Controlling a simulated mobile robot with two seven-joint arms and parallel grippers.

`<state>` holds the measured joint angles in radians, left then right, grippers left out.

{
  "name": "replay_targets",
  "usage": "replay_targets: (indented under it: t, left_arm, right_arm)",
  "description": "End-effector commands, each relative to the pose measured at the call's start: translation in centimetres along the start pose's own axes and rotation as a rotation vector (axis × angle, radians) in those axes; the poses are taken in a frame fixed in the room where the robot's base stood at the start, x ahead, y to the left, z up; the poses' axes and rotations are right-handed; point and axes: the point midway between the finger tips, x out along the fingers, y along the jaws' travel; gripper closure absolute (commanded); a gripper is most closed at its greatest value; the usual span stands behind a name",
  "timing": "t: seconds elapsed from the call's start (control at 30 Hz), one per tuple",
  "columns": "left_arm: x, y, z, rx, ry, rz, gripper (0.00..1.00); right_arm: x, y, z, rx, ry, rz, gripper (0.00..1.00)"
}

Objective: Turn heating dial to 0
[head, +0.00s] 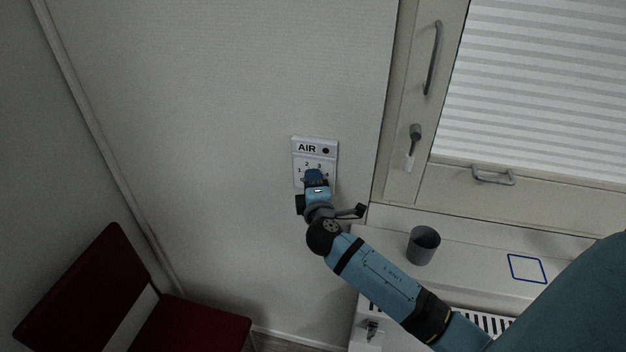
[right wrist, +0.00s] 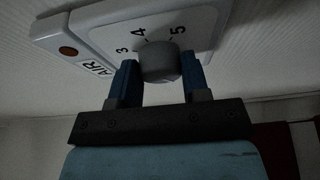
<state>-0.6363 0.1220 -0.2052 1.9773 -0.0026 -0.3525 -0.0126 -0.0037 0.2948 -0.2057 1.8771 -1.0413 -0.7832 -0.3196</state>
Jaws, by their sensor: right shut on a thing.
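A white wall panel marked AIR (head: 316,150) has a red dot and a numbered dial scale. In the head view my right gripper (head: 315,175) is at the panel's lower half and hides the dial. In the right wrist view the panel (right wrist: 110,30) shows the numbers 3, 4 and 5 around a round grey dial knob (right wrist: 160,62). My right gripper (right wrist: 160,80) has its two blue fingers on either side of the knob, shut on it. I cannot read the dial's setting, as no pointer shows. My left gripper is not in view.
A grey cup (head: 423,245) stands on the white ledge (head: 465,262), left of a blue square outline (head: 527,268). A window with handles (head: 433,57) is at the right. A red chair (head: 85,290) is at the lower left.

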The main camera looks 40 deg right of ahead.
Motion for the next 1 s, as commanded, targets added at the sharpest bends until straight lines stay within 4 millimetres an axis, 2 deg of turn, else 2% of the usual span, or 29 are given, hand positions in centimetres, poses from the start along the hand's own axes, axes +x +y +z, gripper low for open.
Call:
replay_targets:
  t: [0.5,0.53,0.63,1.0]
  left_arm:
    - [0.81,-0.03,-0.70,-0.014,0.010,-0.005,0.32]
    - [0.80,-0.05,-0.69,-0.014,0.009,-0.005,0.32]
    - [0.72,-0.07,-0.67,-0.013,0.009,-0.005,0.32]
    - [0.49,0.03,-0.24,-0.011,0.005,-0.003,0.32]
  right_arm:
    - [0.01,0.02,0.01,-0.022,-0.001,-0.008,0.81]
    - [0.01,0.02,0.01,-0.022,-0.001,-0.008,0.55]
    - [0.01,0.02,0.01,-0.022,-0.001,-0.008,0.32]
    - [-0.58,-0.16,-0.01,-0.022,0.000,-0.010,0.32]
